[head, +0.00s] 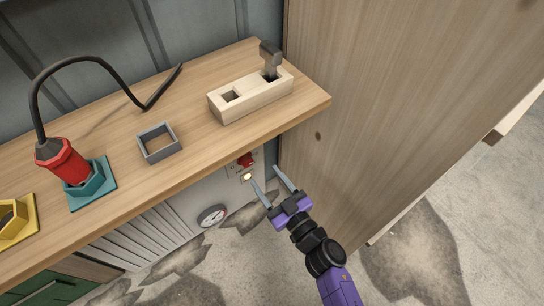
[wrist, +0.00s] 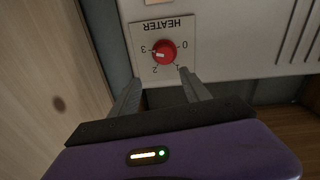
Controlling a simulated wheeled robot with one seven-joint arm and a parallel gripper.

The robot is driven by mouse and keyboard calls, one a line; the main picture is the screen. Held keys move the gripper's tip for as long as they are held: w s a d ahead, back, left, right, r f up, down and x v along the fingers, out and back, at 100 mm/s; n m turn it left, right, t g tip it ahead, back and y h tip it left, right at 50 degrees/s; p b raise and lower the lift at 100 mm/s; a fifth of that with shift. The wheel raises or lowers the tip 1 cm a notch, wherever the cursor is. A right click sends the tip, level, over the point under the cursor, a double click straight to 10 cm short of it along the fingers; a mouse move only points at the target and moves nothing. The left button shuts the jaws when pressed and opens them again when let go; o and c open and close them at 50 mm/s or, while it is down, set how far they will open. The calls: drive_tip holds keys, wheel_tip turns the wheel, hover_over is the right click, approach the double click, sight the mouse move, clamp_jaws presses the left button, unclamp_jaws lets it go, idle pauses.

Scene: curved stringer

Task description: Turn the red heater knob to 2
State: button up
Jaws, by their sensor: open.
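The red heater knob (wrist: 165,51) is on a pale plate marked HEATER, upside down in the wrist view, with labels 0, 1, 2 and 3 around it. A white mark on the knob points to the left side, close to 3; its exact angle is hard to tell. In the head view the knob (head: 245,160) shows on the panel below the tabletop edge. My gripper (head: 265,175) is open and empty in front of the panel. In the wrist view its two fingers (wrist: 160,76) sit apart, with tips just short of the knob.
The wooden tabletop (head: 200,160) overhangs the panel. A tall wooden wall panel (head: 390,80) stands close on the right. Open floor (head: 415,260) lies at lower right.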

sight(249, 165)
drive_tip(key=shift+m+g+y, duration=0.3)
drive_tip(key=shift+m+g, duration=0.1)
drive_tip(key=w+a+b, duration=0.1)
drive_tip(key=w+a+f+b, duration=0.1)
drive_tip(key=w+a, duration=0.1)
drive_tip(key=w+a+f+b, duration=0.1)
drive_tip(key=w, duration=0.1)
drive_tip(key=shift+w+a+b, duration=0.25)
drive_tip(key=shift+a+b, duration=0.05)
clamp_jaws()
